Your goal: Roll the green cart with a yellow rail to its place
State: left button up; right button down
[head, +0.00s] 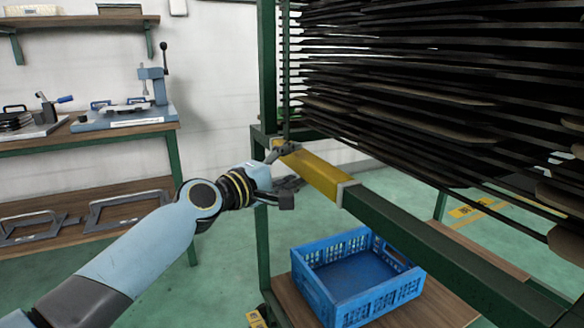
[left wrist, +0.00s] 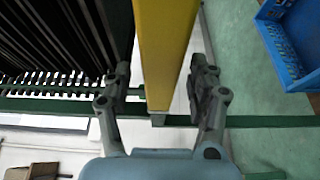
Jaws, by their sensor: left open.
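The green cart (head: 440,253) stands on the right of the head view, with a dark green frame. Its yellow rail (head: 318,172) runs along the near bar and also shows in the left wrist view (left wrist: 163,50). My left gripper (head: 286,168) is at the rail's left end. In the left wrist view its open fingers (left wrist: 160,85) stand one on each side of the rail, with a gap visible on each side. The palm is close to the rail's end. My right gripper is in neither view.
The cart carries a dense stack of dark trays (head: 420,80). A blue crate (head: 345,285) sits on its wooden lower shelf (head: 435,308). A workbench (head: 90,137) with tools stands at the left by the white wall. Green floor (head: 225,240) shows between bench and cart.

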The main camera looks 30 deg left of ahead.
pick_arm(q)
jog(key=shift+s+d, duration=0.1)
jog(key=shift+d, duration=0.05)
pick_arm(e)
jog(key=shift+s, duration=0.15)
pick_arm(q)
jog(key=shift+s+f, duration=0.1)
jog(key=shift+s, duration=0.1)
jog(key=v, duration=1.1)
jog(key=shift+s, duration=0.25)
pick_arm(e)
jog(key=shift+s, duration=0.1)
pick_arm(q)
jog(key=shift+a, duration=0.25)
